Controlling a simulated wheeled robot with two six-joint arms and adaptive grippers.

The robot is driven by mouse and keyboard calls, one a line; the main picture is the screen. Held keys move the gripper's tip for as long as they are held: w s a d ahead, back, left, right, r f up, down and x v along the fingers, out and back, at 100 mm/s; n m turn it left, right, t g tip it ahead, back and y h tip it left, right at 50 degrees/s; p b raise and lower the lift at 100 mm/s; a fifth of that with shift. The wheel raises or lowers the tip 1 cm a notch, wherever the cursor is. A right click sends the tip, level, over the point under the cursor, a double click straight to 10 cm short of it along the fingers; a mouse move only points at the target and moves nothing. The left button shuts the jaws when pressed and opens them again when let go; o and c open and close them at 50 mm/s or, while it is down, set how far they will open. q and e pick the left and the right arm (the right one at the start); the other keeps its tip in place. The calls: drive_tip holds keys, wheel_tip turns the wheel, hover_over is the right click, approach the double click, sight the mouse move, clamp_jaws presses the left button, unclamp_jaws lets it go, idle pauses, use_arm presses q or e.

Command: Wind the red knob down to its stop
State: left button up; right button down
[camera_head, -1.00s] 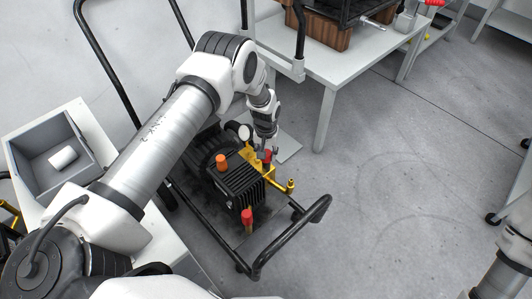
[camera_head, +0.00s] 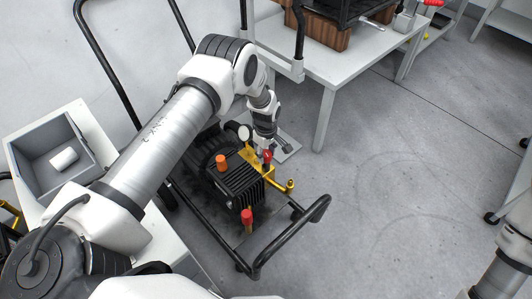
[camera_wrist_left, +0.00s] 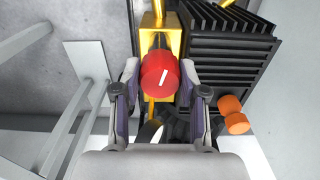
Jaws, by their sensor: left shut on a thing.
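The red knob (camera_head: 267,156) sits on the yellow manifold (camera_head: 262,171) of a black finned pump (camera_head: 237,183). In the left wrist view the knob (camera_wrist_left: 158,80) is round, with a short, slightly slanted white mark on its face. My left gripper (camera_head: 265,151) is at the knob from above. In the wrist view its two fingers (camera_wrist_left: 160,76) stand on either side of the knob, shut on it. The knob's stem and any stop below it are mostly hidden. My right gripper is out of view; only part of my right arm shows at the right edge.
A second red knob (camera_head: 247,217) stands on the pump's near side. An orange cap (camera_head: 221,162) and a round gauge (camera_head: 244,132) are close by. The cart's black handle (camera_head: 290,237) is in front. A grey bin (camera_head: 30,160) is at left. Floor to the right is clear.

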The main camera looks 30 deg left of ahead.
sight(267, 153)
use_arm(q)
drive_tip(key=shift+n, duration=1.6)
drive_tip(key=o, duration=1.1)
drive_tip(key=shift+o, duration=0.2)
wheel_tip(267, 153, up, 12)
